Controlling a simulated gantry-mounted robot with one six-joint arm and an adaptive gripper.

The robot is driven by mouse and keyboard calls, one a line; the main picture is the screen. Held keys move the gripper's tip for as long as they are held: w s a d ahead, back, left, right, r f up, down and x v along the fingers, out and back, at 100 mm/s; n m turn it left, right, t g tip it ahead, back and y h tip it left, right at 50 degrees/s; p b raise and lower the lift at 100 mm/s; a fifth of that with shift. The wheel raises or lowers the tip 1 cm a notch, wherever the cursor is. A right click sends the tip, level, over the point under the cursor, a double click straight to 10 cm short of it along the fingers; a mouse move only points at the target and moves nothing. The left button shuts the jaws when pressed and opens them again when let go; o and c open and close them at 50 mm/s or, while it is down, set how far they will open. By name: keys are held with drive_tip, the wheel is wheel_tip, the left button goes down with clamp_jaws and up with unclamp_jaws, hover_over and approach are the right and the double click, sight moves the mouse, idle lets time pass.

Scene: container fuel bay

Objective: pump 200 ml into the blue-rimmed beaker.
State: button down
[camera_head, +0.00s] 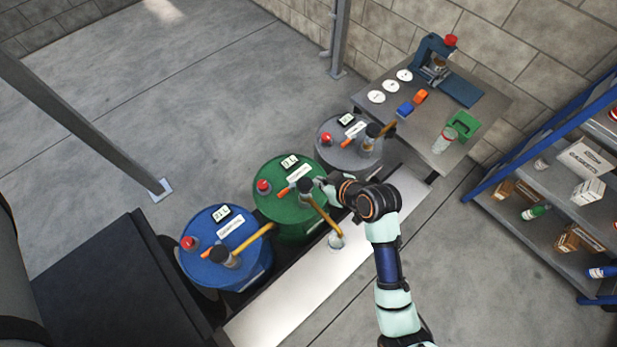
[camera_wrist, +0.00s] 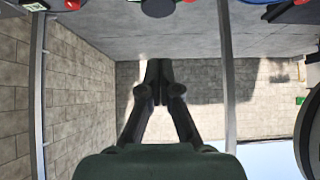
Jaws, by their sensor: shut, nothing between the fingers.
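A small clear beaker (camera_head: 336,241) stands on the pale bench strip under the yellow spout (camera_head: 322,215) of the green drum (camera_head: 275,222). Its rim colour is too small to tell. The green drum has a black pump head (camera_head: 305,187), a red button (camera_head: 263,186), an orange lever (camera_head: 284,192) and a small display (camera_head: 289,161) that I cannot read clearly. My gripper (camera_head: 320,184) is beside the pump head, partly hidden by my wrist; contact cannot be told. In the wrist view my gripper (camera_wrist: 158,75) is shut and empty.
A blue drum (camera_head: 225,268) and a grey drum (camera_head: 345,158) with similar pumps flank the green one. A shelf (camera_head: 575,200) stands right. A post (camera_head: 85,125) rises left.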

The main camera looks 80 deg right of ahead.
drive_tip(key=b, duration=0.2)
hover_over(303, 182)
drive_tip(key=s+a, duration=0.1)
drive_tip(key=s, duration=0.1)
drive_tip(key=f, duration=0.5)
drive_tip(key=shift+a+f, duration=0.2)
drive_tip(key=shift+f, duration=0.15)
wheel_tip(303, 182, down, 3)
drive_tip(key=shift+s+r, duration=0.1)
drive_tip(key=shift+r, duration=0.1)
drive_tip(key=shift+f+b, duration=0.3)
drive_tip(key=shift+f, duration=0.25)
